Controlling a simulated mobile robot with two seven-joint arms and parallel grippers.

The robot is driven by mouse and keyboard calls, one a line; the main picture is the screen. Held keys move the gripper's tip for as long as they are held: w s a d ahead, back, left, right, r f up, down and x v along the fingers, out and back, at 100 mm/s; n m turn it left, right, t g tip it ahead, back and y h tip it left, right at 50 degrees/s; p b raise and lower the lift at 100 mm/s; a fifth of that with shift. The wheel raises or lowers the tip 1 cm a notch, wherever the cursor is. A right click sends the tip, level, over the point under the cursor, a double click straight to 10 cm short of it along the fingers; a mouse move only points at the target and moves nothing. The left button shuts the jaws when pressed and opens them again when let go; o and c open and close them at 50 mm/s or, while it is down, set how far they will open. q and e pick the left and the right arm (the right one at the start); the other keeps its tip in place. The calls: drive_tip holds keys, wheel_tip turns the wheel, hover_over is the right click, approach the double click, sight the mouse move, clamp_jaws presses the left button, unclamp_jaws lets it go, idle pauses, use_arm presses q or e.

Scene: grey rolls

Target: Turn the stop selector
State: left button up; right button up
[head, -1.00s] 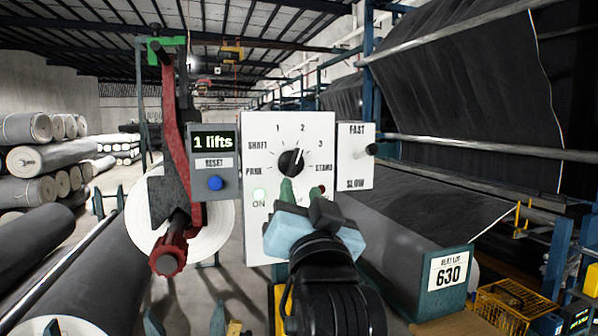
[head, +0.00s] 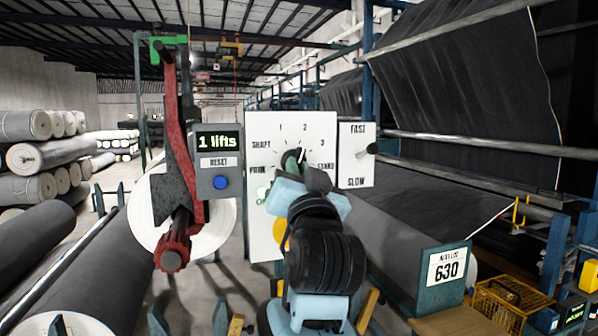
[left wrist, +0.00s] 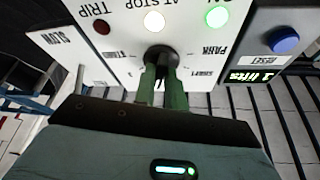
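The stop selector is a black knob (head: 289,160) on a white panel (head: 314,127) marked PARK, SHAFT, 1, 2, 3 and a partly readable last position. My left gripper (head: 298,166) is at the knob and hides part of it. In the left wrist view, its two green fingers (left wrist: 162,88) reach the black knob (left wrist: 160,54), with a narrow gap between them. I cannot tell whether they squeeze it. The white pointer mark leans up and right, roughly between 2 and 3. My right gripper is out of view.
The panel has a lit green ON lamp (left wrist: 217,17), a lit pale AT STOP lamp (left wrist: 154,21) and a dark red TRIP lamp (left wrist: 102,27). A "1 lifts" box with a blue RESET button (head: 221,182) is left. A FAST/SLOW lever (head: 371,149) is right.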

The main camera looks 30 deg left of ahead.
use_arm(q)
clamp_jaws()
drive_tip(key=shift+m, duration=0.5)
drive_tip(key=shift+s+a+r+m+t+h, duration=0.1)
drive_tip(key=shift+m+h, duration=0.65)
drive_tip(key=shift+m, duration=0.8)
drive_tip(key=shift+r+m+t+h, duration=0.1)
drive_tip(key=shift+m+h, duration=0.7)
drive_tip(key=shift+m, duration=0.7)
drive_tip(key=shift+s+a+m+t+h, duration=0.1)
drive_tip(key=shift+m+h, duration=0.65)
drive_tip(key=shift+m, duration=0.8)
drive_tip(key=o, duration=0.5)
unclamp_jaws()
